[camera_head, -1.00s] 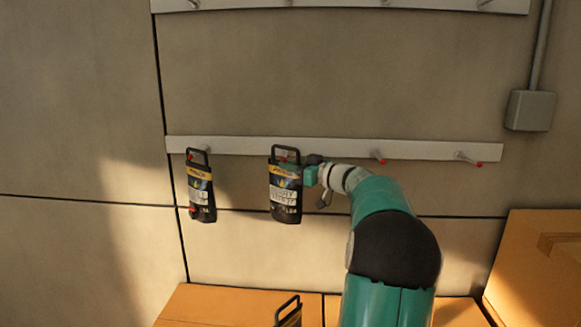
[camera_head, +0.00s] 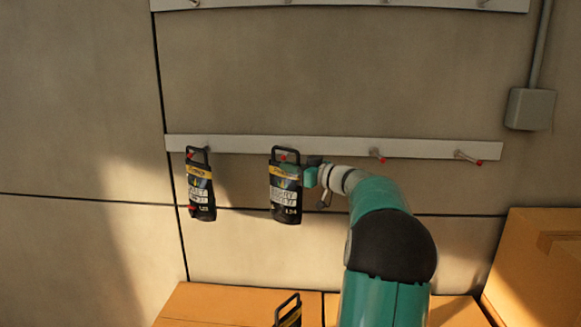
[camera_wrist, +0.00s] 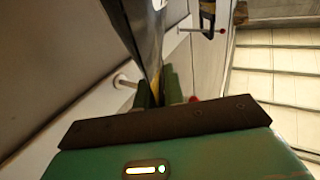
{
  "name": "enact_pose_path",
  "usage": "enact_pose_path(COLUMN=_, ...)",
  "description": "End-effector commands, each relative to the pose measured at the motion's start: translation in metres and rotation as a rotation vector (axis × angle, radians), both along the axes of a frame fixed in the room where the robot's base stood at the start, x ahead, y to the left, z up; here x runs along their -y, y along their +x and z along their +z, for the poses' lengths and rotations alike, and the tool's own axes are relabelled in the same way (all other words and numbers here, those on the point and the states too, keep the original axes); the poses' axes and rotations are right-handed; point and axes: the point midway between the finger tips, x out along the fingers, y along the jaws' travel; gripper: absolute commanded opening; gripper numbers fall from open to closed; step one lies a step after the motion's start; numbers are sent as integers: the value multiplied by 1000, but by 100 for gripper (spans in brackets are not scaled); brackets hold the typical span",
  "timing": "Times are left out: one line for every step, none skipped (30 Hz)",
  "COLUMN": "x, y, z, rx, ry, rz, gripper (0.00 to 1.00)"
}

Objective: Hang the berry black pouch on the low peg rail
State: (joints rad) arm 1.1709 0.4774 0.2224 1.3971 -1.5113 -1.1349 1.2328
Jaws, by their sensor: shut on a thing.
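A black pouch (camera_head: 285,194) with a yellow band, a white label and a loop handle is upright against the low peg rail (camera_head: 335,148). Its label is too blurred to read surely. My gripper (camera_head: 306,172) is shut on its right side edge. A red peg tip shows within the handle loop; I cannot tell whether the peg bears the pouch. In the wrist view the pouch (camera_wrist: 150,40) is edge-on between my fingers (camera_wrist: 160,94). A pale peg (camera_wrist: 125,81) is beside it, and a red tip shows near the fingers.
A similar pouch (camera_head: 201,188) hangs on the rail's left peg. Two right pegs (camera_head: 378,155) (camera_head: 468,157) are bare. An upper rail (camera_head: 400,3) runs above. Another pouch (camera_head: 290,315) shows at the bottom near cardboard boxes (camera_head: 225,303). A grey box (camera_head: 530,110) is on the wall.

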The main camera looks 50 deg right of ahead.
Motion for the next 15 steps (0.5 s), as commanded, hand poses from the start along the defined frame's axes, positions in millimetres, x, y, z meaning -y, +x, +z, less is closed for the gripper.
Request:
enact_pose_path(x=0, y=0, z=2, rx=4, ry=-2, rz=1, gripper=0)
enact_pose_path(x=0, y=1, z=2, rx=4, ry=-2, rz=1, gripper=0)
enact_pose_path(x=0, y=1, z=1, rx=4, ry=-2, rz=1, gripper=0)
enact_pose_path(x=1, y=1, z=1, rx=6, ry=-3, rz=1, gripper=0)
enact_pose_path(x=1, y=1, z=0, rx=6, ry=-3, rz=1, gripper=0)
enact_pose_path(x=1, y=1, z=0, rx=6, ry=-3, rz=1, gripper=0)
enact_pose_path(x=1, y=1, z=0, rx=6, ry=-3, rz=1, gripper=0)
enact_pose_path(x=1, y=2, z=-1, rx=6, ry=-3, rz=1, gripper=0)
enact_pose_path(x=1, y=2, z=-1, rx=6, ry=-3, rz=1, gripper=0)
enact_pose_path(x=2, y=2, z=-1, rx=6, ry=-3, rz=1, gripper=0)
enact_pose_path(x=2, y=2, z=-1, rx=6, ry=-3, rz=1, gripper=0)
enact_pose_path(x=2, y=2, z=-1, rx=6, ry=-3, rz=1, gripper=0)
enact_pose_path(x=2, y=2, z=-1, rx=6, ry=-3, rz=1, gripper=0)
enact_pose_path(x=2, y=2, z=-1, rx=6, ry=-3, rz=1, gripper=0)
enact_pose_path(x=2, y=2, z=-1, rx=6, ry=-3, rz=1, gripper=0)
